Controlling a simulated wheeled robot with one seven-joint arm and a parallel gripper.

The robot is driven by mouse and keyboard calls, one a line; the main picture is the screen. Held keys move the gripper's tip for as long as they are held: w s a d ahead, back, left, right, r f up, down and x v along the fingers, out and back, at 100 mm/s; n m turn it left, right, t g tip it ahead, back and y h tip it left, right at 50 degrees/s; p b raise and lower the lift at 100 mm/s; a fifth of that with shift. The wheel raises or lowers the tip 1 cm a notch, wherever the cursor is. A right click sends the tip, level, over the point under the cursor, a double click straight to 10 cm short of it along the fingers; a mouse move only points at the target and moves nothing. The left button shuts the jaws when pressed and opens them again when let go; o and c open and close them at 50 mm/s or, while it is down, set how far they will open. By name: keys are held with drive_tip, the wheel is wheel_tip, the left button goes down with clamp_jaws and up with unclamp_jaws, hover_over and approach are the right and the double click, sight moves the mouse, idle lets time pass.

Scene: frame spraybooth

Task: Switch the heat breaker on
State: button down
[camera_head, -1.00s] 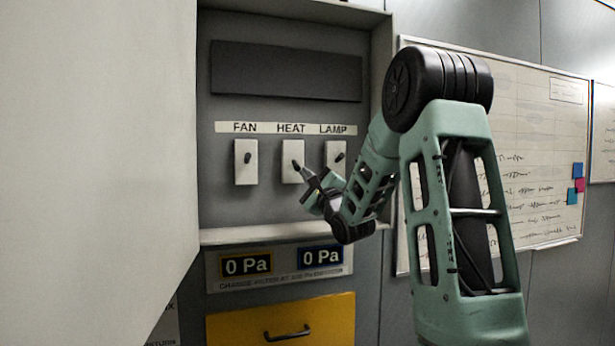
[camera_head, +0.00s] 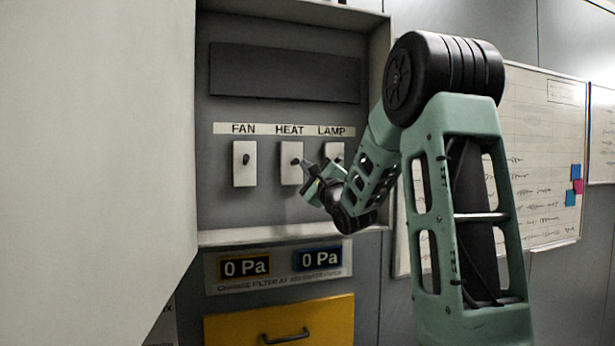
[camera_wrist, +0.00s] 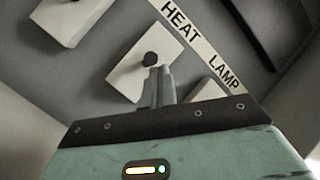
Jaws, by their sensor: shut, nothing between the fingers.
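The heat breaker (camera_head: 291,168) is a white plate with a dark toggle, the middle of three under the HEAT label (camera_head: 289,130). In the wrist view its plate (camera_wrist: 127,78) and round dark toggle (camera_wrist: 150,60) show just beyond my fingertips. My gripper (camera_head: 303,164) is shut and empty, its tips close to the lower right of the heat toggle. In the wrist view my gripper (camera_wrist: 158,72) overlaps the toggle's lower edge; I cannot tell if they touch. The toggle looks end-on, so its up or down position is unclear.
The fan breaker (camera_head: 244,165) is to the left; the lamp breaker (camera_head: 334,152) is to the right, partly behind my arm. The open cabinet door (camera_head: 95,130) fills the left. A ledge (camera_head: 270,235) and yellow drawer (camera_head: 280,322) lie below.

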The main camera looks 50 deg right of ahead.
drive_tip(key=shift+a+r, duration=0.1)
drive_tip(key=shift+r, duration=0.15)
drive_tip(key=b+v, duration=0.7)
drive_tip(key=v, duration=1)
drive_tip(key=shift+s, duration=0.2)
